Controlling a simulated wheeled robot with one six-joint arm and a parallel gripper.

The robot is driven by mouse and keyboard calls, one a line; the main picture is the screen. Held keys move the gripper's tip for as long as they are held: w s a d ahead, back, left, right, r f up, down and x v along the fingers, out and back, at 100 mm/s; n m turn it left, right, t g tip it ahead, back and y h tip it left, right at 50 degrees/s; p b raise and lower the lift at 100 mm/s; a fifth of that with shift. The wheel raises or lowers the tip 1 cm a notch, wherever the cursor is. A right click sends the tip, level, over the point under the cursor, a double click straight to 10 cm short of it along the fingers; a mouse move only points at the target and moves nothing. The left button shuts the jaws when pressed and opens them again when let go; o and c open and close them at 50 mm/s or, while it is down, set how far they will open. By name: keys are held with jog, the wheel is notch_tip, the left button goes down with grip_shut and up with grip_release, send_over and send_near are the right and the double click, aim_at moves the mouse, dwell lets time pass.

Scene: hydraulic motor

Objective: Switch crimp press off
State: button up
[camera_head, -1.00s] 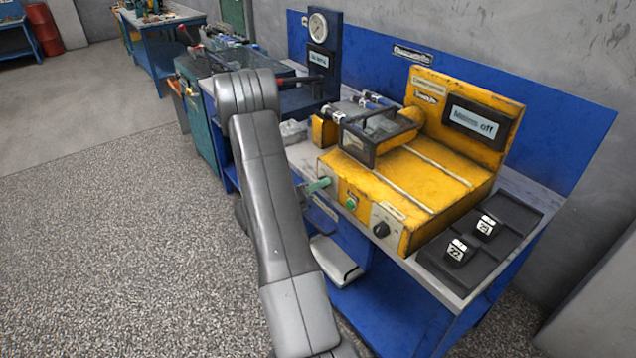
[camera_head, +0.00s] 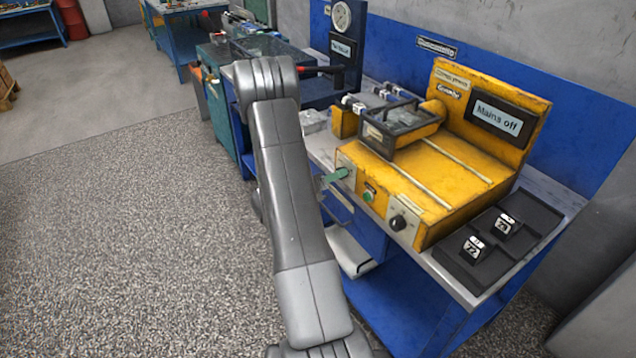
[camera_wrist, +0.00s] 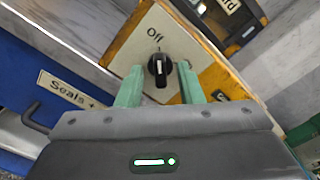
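The yellow crimp press (camera_head: 415,185) stands on the bench, and its display (camera_head: 497,116) reads "Mains off". A black rotary knob (camera_head: 398,222) sits on a pale plate at the right of its front face. In the wrist view the knob (camera_wrist: 160,68) has a white mark, and "Off" is printed above and left of it. My gripper (camera_wrist: 158,78) is open, its two green fingers on either side of the knob in that view. I cannot tell whether they touch it. In the head view my gripper (camera_head: 338,174) shows only as a green fingertip beside the press front, left of the knob.
A black tray (camera_head: 545,215) with two small labelled black blocks lies right of the press. A green button (camera_head: 369,195) is on the press front. A clear-topped guard (camera_head: 400,125) sits on the press.

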jog(key=b+v, duration=0.1)
jog(key=v, duration=1.2)
jog(key=shift+a, duration=0.2)
jog(key=shift+d, duration=0.1)
jog(key=p+x, duration=0.1)
jog(key=x, duration=1.2)
jog(key=shift+w+d, duration=0.15)
jog(key=shift+d, duration=0.15)
jog(key=shift+m+b, duration=5.15)
jog(key=shift+m, duration=2.75)
